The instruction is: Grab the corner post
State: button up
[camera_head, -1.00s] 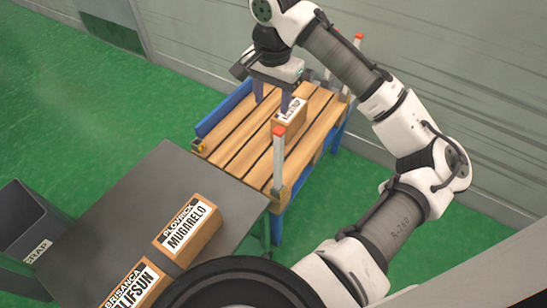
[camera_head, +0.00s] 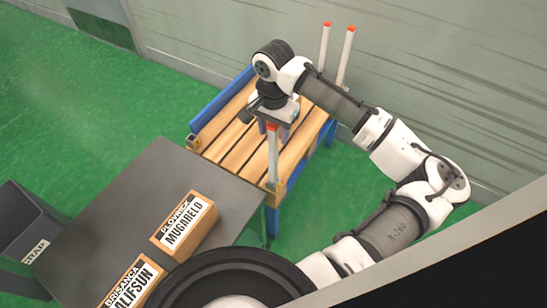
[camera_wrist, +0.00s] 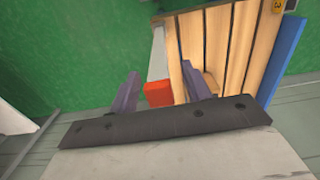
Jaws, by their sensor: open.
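A pale corner post (camera_head: 273,160) with a red cap stands upright at the near corner of the slatted wooden pallet (camera_head: 226,149). In the wrist view its red cap (camera_wrist: 158,94) and pale shaft (camera_wrist: 158,55) lie between my two purple fingers, closer to the right one. My gripper (camera_wrist: 160,70) is open, and I see space between the left finger and the post. In the head view my gripper (camera_head: 273,132) is right at the post's top, its fingers partly hidden behind the post. I cannot tell whether either finger touches it.
Two more red-capped posts (camera_head: 324,47) (camera_head: 347,55) stand at the pallet's far side. A blue rail (camera_head: 222,105) runs along its left edge. A grey table (camera_head: 120,205) carries cartons (camera_head: 185,224) in front. A dark bin (camera_head: 28,225) stands at the left; a wall is behind.

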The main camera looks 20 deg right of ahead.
jog(key=shift+f, duration=0.65)
grip_shut()
jog(key=shift+r, duration=0.1)
